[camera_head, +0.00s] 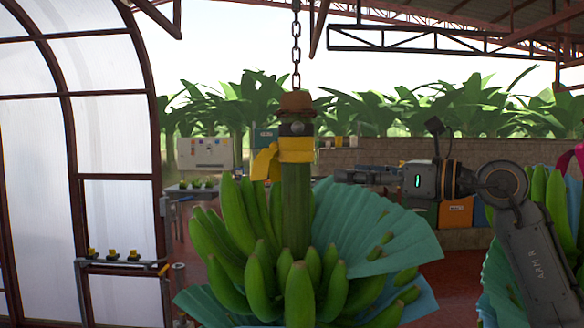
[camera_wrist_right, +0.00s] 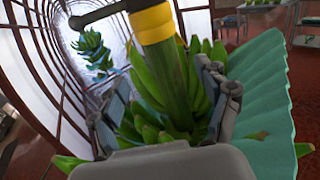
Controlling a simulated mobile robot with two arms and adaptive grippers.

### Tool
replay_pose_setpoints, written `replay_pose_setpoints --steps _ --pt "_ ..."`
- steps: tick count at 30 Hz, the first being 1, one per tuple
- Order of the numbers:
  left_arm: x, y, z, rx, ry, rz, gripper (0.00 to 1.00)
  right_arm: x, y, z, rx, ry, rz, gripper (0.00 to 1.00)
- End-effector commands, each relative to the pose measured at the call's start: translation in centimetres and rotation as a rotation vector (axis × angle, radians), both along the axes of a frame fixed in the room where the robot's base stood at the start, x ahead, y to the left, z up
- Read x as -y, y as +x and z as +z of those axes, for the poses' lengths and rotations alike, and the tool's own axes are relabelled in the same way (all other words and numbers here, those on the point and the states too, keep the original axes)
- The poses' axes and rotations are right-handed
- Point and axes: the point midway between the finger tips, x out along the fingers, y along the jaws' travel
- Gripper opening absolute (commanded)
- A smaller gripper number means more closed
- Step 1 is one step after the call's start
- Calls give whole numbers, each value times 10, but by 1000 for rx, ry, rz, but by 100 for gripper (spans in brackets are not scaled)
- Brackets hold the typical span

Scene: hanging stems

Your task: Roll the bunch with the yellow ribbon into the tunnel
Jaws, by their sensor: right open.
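The bunch with the yellow ribbon (camera_head: 297,235) hangs upright from a chain in the middle of the head view, its green bananas partly wrapped in teal sheets. The yellow ribbon (camera_head: 292,150) is tied around the top of its thick stem (camera_head: 297,205). The tunnel (camera_head: 105,110), with translucent panels on brown arched frames, stands at the left; the right wrist view looks along it (camera_wrist_right: 45,60). My right gripper (camera_head: 340,177) is open beside the stem, just right of the ribbon. In the right wrist view the stem (camera_wrist_right: 172,85) shows between its spread fingers (camera_wrist_right: 165,90). My left gripper is out of view.
Another bunch (camera_head: 560,200) with a pink ribbon hangs at the right, partly behind my right arm. A further bunch (camera_wrist_right: 95,50) hangs inside the tunnel. A metal rail stand (camera_head: 125,265) with small yellow-topped items stands at the tunnel's side.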

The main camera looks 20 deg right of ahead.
Motion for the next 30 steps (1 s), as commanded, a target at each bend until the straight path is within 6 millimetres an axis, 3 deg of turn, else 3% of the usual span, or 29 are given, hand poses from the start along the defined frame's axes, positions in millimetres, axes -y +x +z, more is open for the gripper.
replay_pose_setpoints --steps 3,7,11,18,30 --pt "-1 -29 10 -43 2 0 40 -17 17 3 -2 1 6 76" --pt "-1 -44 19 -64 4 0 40 -35 39 4 -3 2 6 76" --pt "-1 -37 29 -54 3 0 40 -53 60 4 -3 2 6 76" --pt "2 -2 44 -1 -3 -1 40 -75 87 2 -2 2 3 76" --pt "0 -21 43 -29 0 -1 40 -81 95 0 -1 1 1 76"
